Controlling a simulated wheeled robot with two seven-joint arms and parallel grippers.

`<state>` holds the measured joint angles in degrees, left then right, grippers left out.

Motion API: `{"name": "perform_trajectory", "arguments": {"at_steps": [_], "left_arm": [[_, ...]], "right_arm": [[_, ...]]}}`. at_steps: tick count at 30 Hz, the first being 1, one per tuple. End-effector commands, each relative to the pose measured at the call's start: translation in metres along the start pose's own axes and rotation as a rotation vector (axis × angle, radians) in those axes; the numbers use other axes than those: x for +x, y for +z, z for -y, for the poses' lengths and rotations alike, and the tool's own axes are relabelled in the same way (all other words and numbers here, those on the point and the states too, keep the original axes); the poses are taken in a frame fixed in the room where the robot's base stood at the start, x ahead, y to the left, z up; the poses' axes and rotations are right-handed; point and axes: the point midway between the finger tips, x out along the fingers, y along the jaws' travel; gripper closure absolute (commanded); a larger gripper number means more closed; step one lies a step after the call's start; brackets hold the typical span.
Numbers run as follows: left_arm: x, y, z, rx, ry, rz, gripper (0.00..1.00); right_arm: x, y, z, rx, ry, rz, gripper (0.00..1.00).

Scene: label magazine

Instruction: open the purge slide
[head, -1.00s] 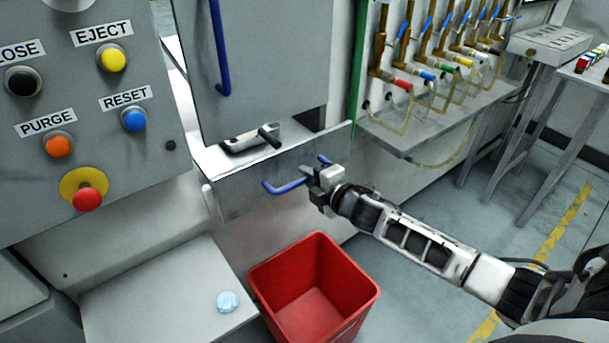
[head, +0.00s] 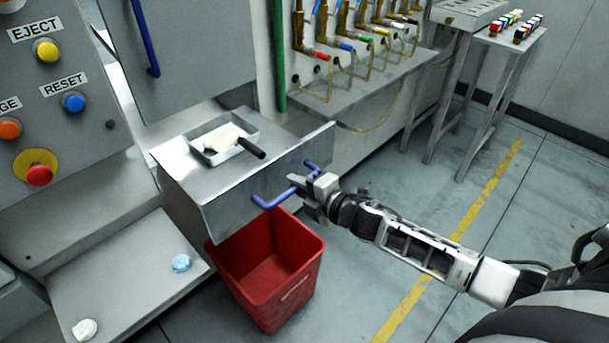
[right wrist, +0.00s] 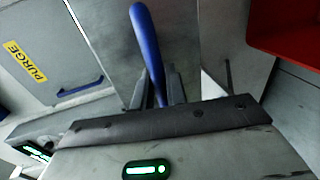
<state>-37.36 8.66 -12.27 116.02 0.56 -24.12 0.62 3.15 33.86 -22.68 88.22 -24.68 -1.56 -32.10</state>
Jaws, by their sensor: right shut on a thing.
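The slide, a grey metal drawer with an upright front plate (head: 225,208), is pulled out from the machine, under the raised grey panel (head: 190,60). Its blue bar handle (head: 270,201) runs across the front plate. My right gripper (head: 308,190) is shut on this handle near its right part. In the right wrist view the handle (right wrist: 147,45) stands between my fingers (right wrist: 156,88). A yellow PURGE label (right wrist: 25,60) shows on a grey panel with another blue handle in that view. My left gripper is not in view.
A shallow tray (head: 200,153) with a pale, dark-handled tool sits behind the front plate. A red bin (head: 300,290) stands on the floor below the slide. A low shelf (head: 120,280) holds a blue and a white lump. Colored-tipped nozzles line the back wall.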

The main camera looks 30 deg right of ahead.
Motion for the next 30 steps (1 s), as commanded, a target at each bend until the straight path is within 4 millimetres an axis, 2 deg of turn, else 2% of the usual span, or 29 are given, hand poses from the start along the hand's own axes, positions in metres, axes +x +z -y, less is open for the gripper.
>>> {"name": "perform_trajectory", "arguments": {"at_steps": [14, 15, 16, 17, 26, 30], "left_arm": [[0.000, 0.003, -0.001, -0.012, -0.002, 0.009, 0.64], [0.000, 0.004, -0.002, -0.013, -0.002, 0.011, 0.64], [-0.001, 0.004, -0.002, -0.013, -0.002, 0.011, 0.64], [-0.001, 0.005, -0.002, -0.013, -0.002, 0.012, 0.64], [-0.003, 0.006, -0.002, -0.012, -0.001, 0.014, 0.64], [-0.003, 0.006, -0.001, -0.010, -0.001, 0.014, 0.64]], "right_arm": [[-0.002, -0.003, 0.001, -0.005, -0.001, -0.007, 1.00], [-0.002, -0.003, 0.001, -0.005, -0.001, -0.007, 0.80], [-0.002, -0.003, 0.001, -0.005, -0.001, -0.007, 0.72], [-0.002, -0.003, 0.001, -0.005, -0.001, -0.007, 0.68], [-0.004, -0.003, 0.001, -0.003, 0.000, -0.008, 0.68], [-0.016, -0.003, 0.002, -0.003, -0.002, -0.008, 0.68]]}}
